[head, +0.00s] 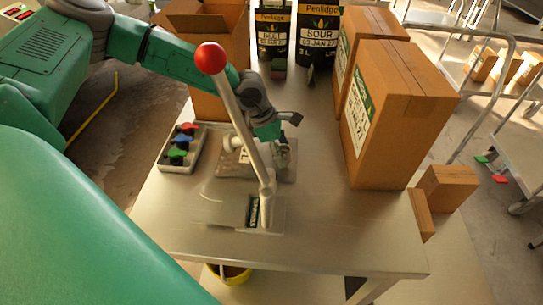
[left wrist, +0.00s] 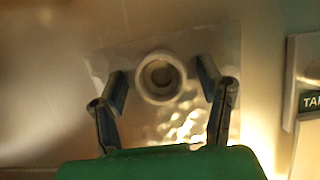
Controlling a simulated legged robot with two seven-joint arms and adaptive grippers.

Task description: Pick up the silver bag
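The silver bag (head: 234,167) lies flat on the metal table (head: 330,215), partly hidden behind the lever and my gripper. A white round spout (head: 234,143) stands on the bag. In the left wrist view, the crinkled bag (left wrist: 185,125) lies below the spout (left wrist: 160,77), which points toward the camera. My left gripper (head: 278,148) is over the bag's right part in the head view. In the left wrist view, my left gripper (left wrist: 163,85) is open, with one finger on each side of the spout and visible gaps. Whether the fingers are level with it is unclear. My right gripper is not seen.
A press lever with a red ball (head: 210,58) rises in front of the bag. A button box (head: 181,148) sits left of it. Cardboard boxes (head: 400,115) stand at the right, and black pouches (head: 318,45) at the back. The front right table is clear.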

